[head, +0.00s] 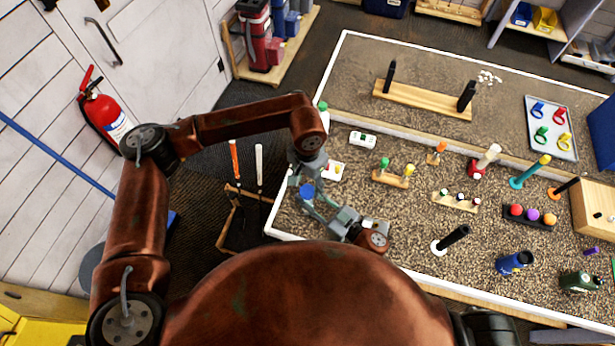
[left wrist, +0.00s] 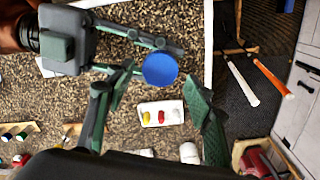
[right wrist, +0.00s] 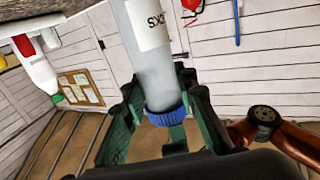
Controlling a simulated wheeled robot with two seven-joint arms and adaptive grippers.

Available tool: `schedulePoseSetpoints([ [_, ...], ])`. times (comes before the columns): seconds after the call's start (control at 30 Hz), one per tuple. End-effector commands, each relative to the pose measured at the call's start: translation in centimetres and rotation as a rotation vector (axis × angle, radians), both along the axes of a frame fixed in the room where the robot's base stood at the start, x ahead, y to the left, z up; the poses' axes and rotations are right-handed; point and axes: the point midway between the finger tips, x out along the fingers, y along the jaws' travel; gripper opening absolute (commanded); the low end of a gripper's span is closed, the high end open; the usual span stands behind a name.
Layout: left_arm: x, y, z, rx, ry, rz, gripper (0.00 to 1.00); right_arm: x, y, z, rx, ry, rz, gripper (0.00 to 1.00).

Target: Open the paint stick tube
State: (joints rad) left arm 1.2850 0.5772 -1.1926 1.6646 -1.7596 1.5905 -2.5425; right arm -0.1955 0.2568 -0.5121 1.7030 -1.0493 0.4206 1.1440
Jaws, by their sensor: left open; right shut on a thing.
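The paint stick tube (right wrist: 150,55) is a translucent grey cylinder with a white label, in the right wrist view. Its blue cap (right wrist: 165,115) shows end-on in the head view (head: 307,191) and the left wrist view (left wrist: 160,69). My right gripper (right wrist: 160,93) is shut on the tube close to the cap; it comes in from the lower right in the head view (head: 313,203). My left gripper (head: 307,178) is open around the cap's position, with a gap on the finger sides in the left wrist view (left wrist: 160,80). The tube body is hidden in the head and left wrist views.
A white bottle with a green cap (right wrist: 38,68) stands nearby. The gravelly white-edged table (head: 405,222) holds several stands and tools. Two handled tools (head: 234,160) stand left of it.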

Motion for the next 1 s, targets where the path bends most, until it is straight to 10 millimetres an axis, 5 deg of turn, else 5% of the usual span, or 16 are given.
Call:
schedulePoseSetpoints([
  [0.2,0.0,0.0,-2.5,-0.001,0.002,0.001,0.48,0.0,0.0,-0.1,-0.001,0.001,0.000,0.00],
  [0.57,0.0,0.0,-3.0,0.000,0.000,0.001,0.48,0.0,0.0,-0.1,-0.001,0.001,0.000,0.00],
  [1.0,0.0,0.0,-3.0,0.000,0.000,0.002,0.20,0.0,0.0,-0.1,-0.001,0.001,0.000,0.00],
])
